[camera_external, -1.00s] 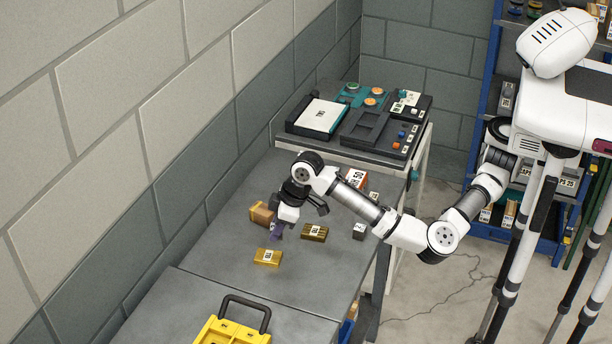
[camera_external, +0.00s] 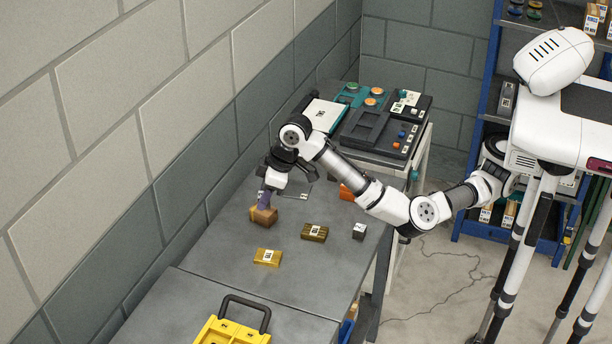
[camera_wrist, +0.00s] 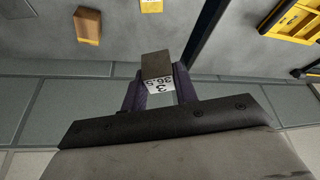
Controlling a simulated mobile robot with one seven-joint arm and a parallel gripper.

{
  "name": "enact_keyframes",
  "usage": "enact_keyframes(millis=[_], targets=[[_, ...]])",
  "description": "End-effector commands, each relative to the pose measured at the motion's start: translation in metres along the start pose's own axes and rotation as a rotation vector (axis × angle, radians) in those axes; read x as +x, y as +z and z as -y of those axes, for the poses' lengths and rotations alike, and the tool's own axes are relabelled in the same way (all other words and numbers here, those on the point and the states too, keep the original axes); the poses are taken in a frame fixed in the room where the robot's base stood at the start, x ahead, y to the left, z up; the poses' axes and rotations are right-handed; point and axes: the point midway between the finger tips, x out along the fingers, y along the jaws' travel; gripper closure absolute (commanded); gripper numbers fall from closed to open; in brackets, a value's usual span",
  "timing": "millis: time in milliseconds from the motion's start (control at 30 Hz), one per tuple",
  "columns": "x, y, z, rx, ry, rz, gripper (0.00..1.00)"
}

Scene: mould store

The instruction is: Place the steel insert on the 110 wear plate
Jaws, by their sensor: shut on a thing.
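My gripper (camera_external: 266,197) is low over the bench near the wall, its purple fingers pointing down just at the brown block. In the wrist view my gripper (camera_wrist: 159,90) is shut on a dull grey-brown block (camera_wrist: 156,65), which looks like the steel insert; its white label reads about "36.5". The external view does not show this held block clearly. On the equipment stand at the back are a dark tray (camera_external: 362,130) and a white-topped plate (camera_external: 323,114). I cannot read a "110" on anything, so I cannot tell which is the wear plate.
On the bench lie a brown block (camera_external: 264,216), a brass block (camera_external: 267,257), a dark brass block (camera_external: 314,232) and a small grey block (camera_external: 360,231). A yellow crate (camera_external: 233,331) stands in front. The wall borders the left.

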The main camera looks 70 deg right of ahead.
Motion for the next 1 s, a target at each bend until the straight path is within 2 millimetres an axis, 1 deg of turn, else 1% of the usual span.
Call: enact_keyframes(millis=[33, 100, 300, 400, 500, 667, 900, 1000], targets=[[0.012, 0.006, 0.002, 0.000, -0.001, 0.004, 1.00], [0.030, 0.014, 0.002, 0.000, 0.000, 0.004, 1.00], [0.078, 0.034, 0.002, -0.001, -0.001, 0.004, 1.00], [0.099, 0.042, 0.001, -0.001, 0.000, 0.002, 1.00], [0.114, 0.049, 0.000, 0.000, 0.001, 0.002, 1.00], [0.126, 0.053, 0.001, -0.001, 0.000, 0.001, 1.00], [0.157, 0.066, 0.001, 0.000, 0.000, 0.001, 1.00], [0.163, 0.068, 0.001, 0.000, 0.000, 0.000, 1.00]])
